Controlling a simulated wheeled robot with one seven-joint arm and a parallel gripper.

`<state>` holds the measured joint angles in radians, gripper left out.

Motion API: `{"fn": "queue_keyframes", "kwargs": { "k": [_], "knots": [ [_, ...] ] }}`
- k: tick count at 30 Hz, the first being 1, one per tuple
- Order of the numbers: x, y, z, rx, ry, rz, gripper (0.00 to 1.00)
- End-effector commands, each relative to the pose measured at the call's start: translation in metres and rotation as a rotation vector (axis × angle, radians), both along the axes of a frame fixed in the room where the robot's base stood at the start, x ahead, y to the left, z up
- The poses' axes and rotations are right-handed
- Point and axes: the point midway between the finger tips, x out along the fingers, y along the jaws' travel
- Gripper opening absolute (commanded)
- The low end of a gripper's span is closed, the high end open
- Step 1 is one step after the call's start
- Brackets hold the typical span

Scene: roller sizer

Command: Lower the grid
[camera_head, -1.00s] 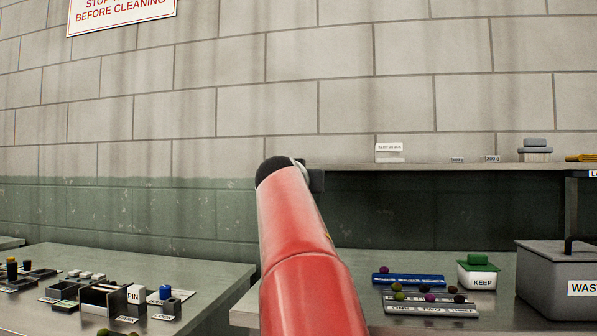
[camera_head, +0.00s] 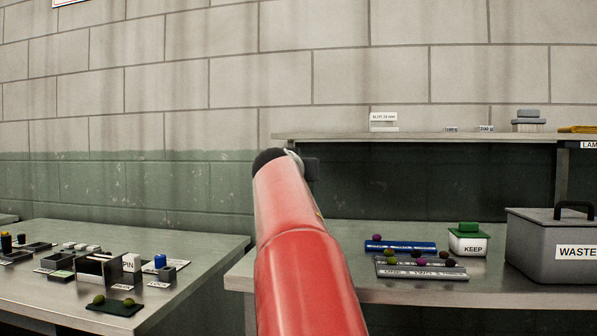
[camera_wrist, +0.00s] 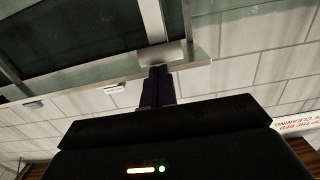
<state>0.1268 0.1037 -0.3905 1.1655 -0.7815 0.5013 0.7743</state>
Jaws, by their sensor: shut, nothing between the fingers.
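I cannot make out a grid in either view. My gripper (camera_wrist: 158,85) shows in the wrist view, its dark fingers together and empty, pointing up the picture. The fingertips overlap a pale block (camera_wrist: 160,54) at the foot of a light post; I cannot tell whether they touch. In the head view my red arm rises through the middle and hides what is behind it; the gripper fingers are not clear there.
The right bench (camera_head: 420,292) holds a blue tray (camera_head: 400,247), a KEEP box (camera_head: 468,243) and a grey WASTE bin (camera_head: 540,245). A shelf (camera_head: 350,137) runs above it.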

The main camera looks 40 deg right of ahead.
Motion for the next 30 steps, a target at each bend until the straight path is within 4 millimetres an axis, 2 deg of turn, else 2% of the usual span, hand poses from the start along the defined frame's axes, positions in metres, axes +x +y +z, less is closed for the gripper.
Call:
{"fn": "queue_keyframes", "kwargs": {
  "k": [1,3,7,11,25,30],
  "knots": [
    [0.001,0.000,-0.016,0.003,0.003,-0.001,0.00],
    [0.001,-0.001,-0.028,0.004,0.003,-0.002,0.00],
    [0.001,-0.001,-0.048,0.003,0.004,-0.002,0.00],
    [0.001,0.000,-0.061,0.004,0.003,-0.001,0.00],
    [0.002,-0.001,-0.061,0.008,0.009,-0.003,0.00],
    [-0.002,0.000,-0.043,0.005,0.006,-0.001,0.00]
  ]
}}
